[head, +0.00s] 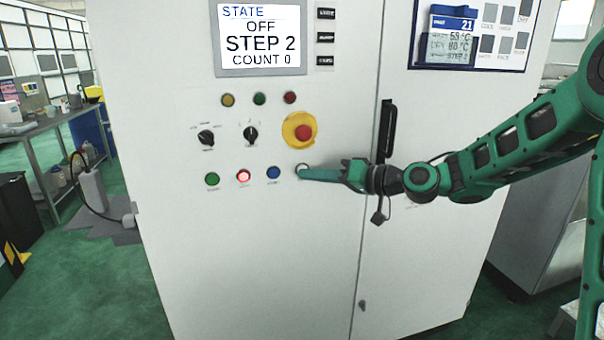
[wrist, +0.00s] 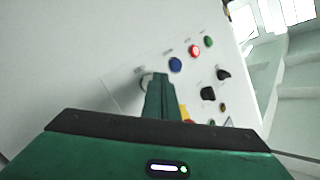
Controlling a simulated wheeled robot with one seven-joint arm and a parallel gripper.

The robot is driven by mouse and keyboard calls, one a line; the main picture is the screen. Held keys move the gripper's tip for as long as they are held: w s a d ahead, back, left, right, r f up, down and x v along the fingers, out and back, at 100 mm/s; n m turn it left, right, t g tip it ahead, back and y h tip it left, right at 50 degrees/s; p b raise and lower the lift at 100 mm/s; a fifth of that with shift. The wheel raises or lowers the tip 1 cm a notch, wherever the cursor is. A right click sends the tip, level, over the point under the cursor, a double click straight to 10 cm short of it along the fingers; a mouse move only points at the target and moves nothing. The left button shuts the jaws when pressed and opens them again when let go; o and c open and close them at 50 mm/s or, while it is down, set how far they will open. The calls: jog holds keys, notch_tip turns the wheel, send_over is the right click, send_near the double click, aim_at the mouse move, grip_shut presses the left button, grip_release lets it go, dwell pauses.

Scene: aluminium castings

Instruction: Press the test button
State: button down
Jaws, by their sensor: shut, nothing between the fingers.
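The white cabinet's panel has a lower row of buttons: green (head: 212,179), lit red (head: 243,176), blue (head: 273,172) and a pale one (head: 301,167) at the right end. Their labels are too small to read, so I cannot tell by name which is the test button. My gripper (head: 303,174) is shut and empty, its fingertips at the pale button and partly hiding it. In the wrist view the fingertips (wrist: 160,76) overlap the pale button (wrist: 145,82); touching or just short, I cannot tell. The screen (head: 261,38) reads STATE OFF, STEP 2, COUNT 0.
A red emergency stop on a yellow base (head: 301,131) sits just above my fingers. Two black rotary knobs (head: 206,138) (head: 251,134) and a row of small lamps (head: 259,98) are higher up. A black door handle (head: 386,130) stands out close to my wrist.

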jog(key=shift+w+a, duration=0.1)
jog(key=shift+w, duration=0.3)
dwell(0.8)
jog(key=shift+s, duration=0.1)
jog(key=shift+s+d, duration=0.25)
jog(key=shift+s, duration=0.5)
jog(key=shift+s+d, duration=0.25)
jog(key=shift+s, duration=0.55)
jog(key=shift+s+d, duration=0.2)
jog(key=shift+s, duration=0.6)
jog(key=shift+s+d, duration=0.25)
jog(key=shift+s, duration=0.55)
